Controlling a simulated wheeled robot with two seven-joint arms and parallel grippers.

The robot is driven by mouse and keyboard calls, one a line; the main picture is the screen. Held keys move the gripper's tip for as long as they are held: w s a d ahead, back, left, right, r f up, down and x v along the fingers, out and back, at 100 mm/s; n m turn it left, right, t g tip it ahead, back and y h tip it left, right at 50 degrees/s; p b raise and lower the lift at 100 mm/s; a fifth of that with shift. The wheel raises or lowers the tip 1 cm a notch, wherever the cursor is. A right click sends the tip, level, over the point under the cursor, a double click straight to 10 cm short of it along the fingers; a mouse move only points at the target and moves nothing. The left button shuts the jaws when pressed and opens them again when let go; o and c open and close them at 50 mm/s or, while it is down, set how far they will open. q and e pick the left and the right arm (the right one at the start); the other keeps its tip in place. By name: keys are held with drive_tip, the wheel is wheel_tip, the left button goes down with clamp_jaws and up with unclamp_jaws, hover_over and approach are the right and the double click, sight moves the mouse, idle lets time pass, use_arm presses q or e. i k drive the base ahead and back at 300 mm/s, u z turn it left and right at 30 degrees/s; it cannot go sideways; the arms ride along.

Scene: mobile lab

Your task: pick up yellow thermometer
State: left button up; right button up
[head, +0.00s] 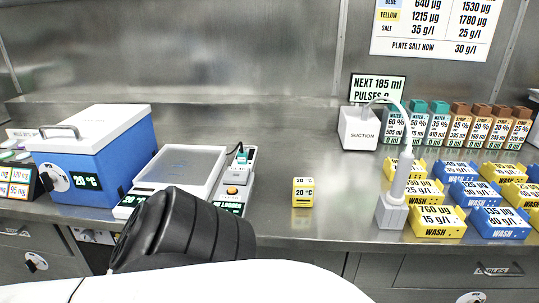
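Neither of my grippers shows in the head view. A dark ribbed part and a white part at the bottom look like my own body and hide some of the counter front.
Left of the thermometer are a blue cooler box (90,158) and a device with a pale lid (182,172). Right are a suction unit (359,129), a white stand (393,208), several reagent bottles (439,125) and several yellow and blue wash trays (438,222). Counter around the thermometer is clear.

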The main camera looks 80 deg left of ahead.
sight(303, 188)
drive_tip(key=u, duration=2.2)
drive_tip(key=k, duration=0.5)
drive_tip(key=u, duration=1.15)
drive_tip(key=i, duration=0.8)
drive_tip(key=z, duration=1.05)
